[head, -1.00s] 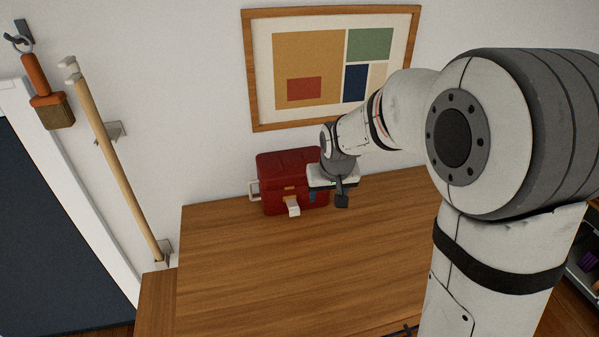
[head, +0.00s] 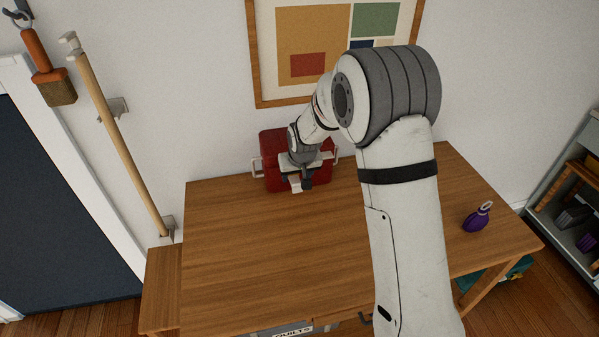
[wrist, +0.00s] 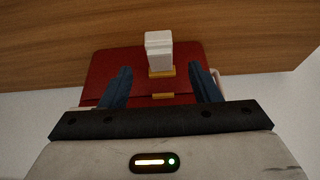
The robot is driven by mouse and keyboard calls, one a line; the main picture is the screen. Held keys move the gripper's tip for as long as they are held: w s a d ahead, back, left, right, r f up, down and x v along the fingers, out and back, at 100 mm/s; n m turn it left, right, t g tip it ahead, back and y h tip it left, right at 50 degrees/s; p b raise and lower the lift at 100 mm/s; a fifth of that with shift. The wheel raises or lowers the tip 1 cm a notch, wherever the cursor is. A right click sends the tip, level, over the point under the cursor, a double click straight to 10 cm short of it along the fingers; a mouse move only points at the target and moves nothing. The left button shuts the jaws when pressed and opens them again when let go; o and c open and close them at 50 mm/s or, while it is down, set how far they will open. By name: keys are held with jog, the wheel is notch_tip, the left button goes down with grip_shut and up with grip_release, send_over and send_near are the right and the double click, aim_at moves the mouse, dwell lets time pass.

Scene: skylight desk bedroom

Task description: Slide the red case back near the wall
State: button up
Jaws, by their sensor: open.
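The red case (head: 273,144) stands at the back of the wooden desk (head: 250,240), close to the wall. It has white side handles and a white piece (wrist: 159,50) with yellow fittings at its front. My gripper (head: 297,182) is at the case's front and hides part of it in the head view. In the wrist view the red case (wrist: 110,68) lies behind my open gripper (wrist: 161,70), with one blue finger on each side of the white piece. Both fingers look apart from that piece. I cannot tell whether they touch the case.
A framed picture (head: 318,55) hangs on the wall above the case. A wooden pole (head: 118,140) and a brush (head: 48,75) hang at left. The left and middle of the desktop are clear.

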aim_at(296, 182)
jog(key=p+x, duration=0.1)
jog(key=x, duration=0.5)
jog(key=shift+w+f, duration=0.15)
jog(key=shift+f, duration=0.25)
jog(key=shift+c, duration=0.4)
grip_shut()
jog(key=shift+o, duration=0.4)
grip_release()
jog(key=b+v, duration=0.1)
jog(key=v, duration=0.6)
jog(key=shift+r, duration=0.4)
